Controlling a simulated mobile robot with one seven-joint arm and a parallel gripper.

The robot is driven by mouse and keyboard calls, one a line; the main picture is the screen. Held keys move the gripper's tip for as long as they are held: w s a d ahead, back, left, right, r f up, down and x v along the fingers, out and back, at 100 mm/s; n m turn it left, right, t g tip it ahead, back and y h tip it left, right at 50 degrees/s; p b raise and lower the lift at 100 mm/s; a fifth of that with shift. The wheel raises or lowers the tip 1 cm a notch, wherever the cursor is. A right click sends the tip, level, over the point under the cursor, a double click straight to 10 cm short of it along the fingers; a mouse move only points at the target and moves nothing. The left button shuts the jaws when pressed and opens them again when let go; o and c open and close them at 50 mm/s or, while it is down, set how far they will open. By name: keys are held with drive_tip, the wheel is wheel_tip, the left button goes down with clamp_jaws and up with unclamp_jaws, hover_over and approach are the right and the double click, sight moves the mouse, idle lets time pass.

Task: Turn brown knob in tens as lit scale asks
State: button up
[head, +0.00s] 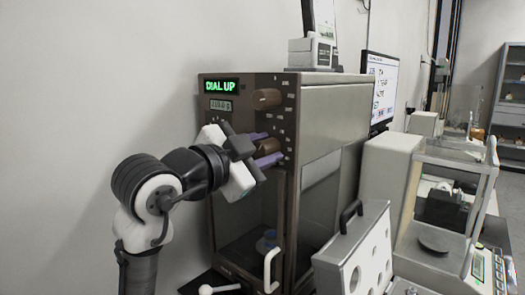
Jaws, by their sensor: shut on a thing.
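The brown scale (330,95) stands by the wall with a lit green display (221,86) that reads DIAL UP. A smaller readout (221,105) sits under it, its digits too small to read surely. Two brown knobs are on its front: an upper one (266,98) standing free, and a lower one (268,145). My gripper (266,148) reaches from the left and its purple fingers are shut on the lower knob, one above and one below it. The fingers and gripper body hide part of the lower knob and the marks around it.
A silver case (353,255) with a black handle stands in front at the right. A glass-sided balance (450,190) is beyond it. A white handle (270,268) juts out low on the scale. The wall side at left is clear.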

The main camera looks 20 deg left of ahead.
drive_tip(key=o, duration=1)
drive_tip(key=b+v, duration=0.2)
drive_tip(key=v, duration=1.2)
drive_tip(key=shift+w, duration=0.1)
idle(0.6)
